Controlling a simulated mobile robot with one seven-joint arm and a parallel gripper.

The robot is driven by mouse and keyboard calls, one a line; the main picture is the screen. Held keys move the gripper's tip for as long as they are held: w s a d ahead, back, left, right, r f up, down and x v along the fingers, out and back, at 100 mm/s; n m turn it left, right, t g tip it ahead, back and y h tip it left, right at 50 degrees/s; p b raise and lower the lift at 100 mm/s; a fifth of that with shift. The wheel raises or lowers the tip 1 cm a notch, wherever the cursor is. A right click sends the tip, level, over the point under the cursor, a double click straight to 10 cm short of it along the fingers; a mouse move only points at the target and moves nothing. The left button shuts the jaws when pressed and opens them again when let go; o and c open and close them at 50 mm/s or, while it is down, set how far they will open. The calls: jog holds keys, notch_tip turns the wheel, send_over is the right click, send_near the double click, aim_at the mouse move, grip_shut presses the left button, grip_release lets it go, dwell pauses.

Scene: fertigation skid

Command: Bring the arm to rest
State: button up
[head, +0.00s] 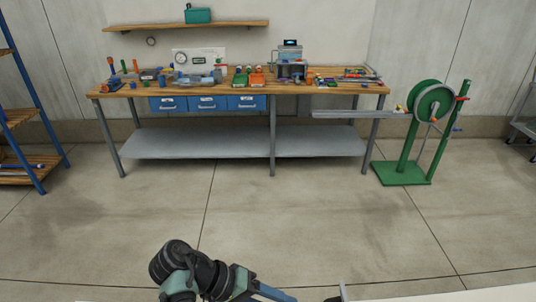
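My arm (195,272) shows at the bottom of the head view, low and close to my body, with dark joints and teal-grey links. It reaches to the right along the bottom edge. At its end, part of my gripper (338,295) shows at the picture's lower edge. Most of the gripper is cut off, so I cannot tell whether it is open or shut or holds anything. The arm is well apart from the workbench (240,91) across the floor.
The workbench carries many small tools and parts, with blue drawers (208,103) below. A green reel stand (405,172) stands at its right. A blue-framed shelf (32,140) is at the left. A white surface (450,296) lies at the bottom right. The floor between is clear.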

jog(key=w+a+r+t+y, duration=0.2)
jog(key=w+r+t+y, duration=0.1)
jog(key=w+r+t, duration=0.3)
jog(key=w+a+r+t+y, duration=0.2)
jog(key=w+r+t, duration=0.1)
jog(key=w+r, duration=0.45)
notch_tip(320, 180, up, 20)
jog(key=t+y, duration=0.3)
jog(key=t, duration=0.5)
jog(key=s+d+r+t+y, duration=0.1)
jog(key=s+r+t, duration=0.9)
jog(key=s+r, duration=1)
notch_tip(320, 180, up, 4)
jog(key=shift+d+r+y, duration=0.1)
jog(key=shift+d+y, duration=0.25)
jog(key=shift+y, duration=0.15)
